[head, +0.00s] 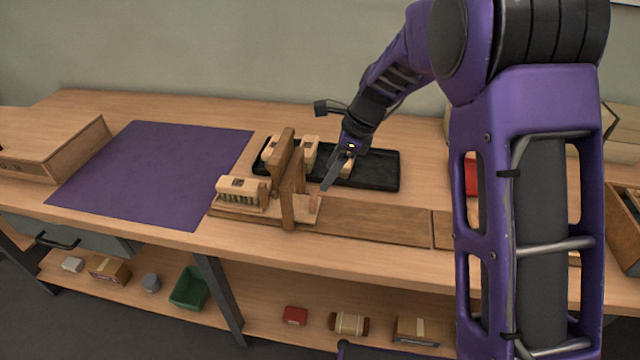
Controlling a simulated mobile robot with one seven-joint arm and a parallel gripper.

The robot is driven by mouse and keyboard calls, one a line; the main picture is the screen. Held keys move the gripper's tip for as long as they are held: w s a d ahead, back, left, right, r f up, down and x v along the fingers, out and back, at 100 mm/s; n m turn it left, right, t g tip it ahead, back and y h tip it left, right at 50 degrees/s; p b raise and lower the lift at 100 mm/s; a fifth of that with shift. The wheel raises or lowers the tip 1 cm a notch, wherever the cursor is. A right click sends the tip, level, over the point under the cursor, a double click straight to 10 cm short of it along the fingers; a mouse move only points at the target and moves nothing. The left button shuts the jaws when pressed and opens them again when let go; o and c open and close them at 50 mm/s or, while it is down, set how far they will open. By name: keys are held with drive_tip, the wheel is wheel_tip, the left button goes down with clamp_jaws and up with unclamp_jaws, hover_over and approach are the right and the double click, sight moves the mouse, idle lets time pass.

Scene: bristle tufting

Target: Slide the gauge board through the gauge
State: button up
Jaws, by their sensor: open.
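The gauge (285,181) is an upright wooden frame near the front of the workbench. A low wooden board, which looks like the gauge board (222,211), lies flat at its foot and shows on both sides of it. A pale brush block (243,188) with dark bristle tufts sits on the board, left of the gauge. My gripper (328,184) is open just right of the gauge, above and close to that piece. I cannot tell whether it touches it. The gauge's opening is mostly hidden.
A black tray (380,172) behind the gauge holds several pale blocks. A long flat wooden strip (370,222) runs right along the front. A purple mat (150,165) lies clear at left, beside a wooden box (60,145). My arm hides part of the right side.

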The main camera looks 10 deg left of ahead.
drive_tip(key=v, duration=0.7)
drive_tip(key=shift+p, duration=0.4)
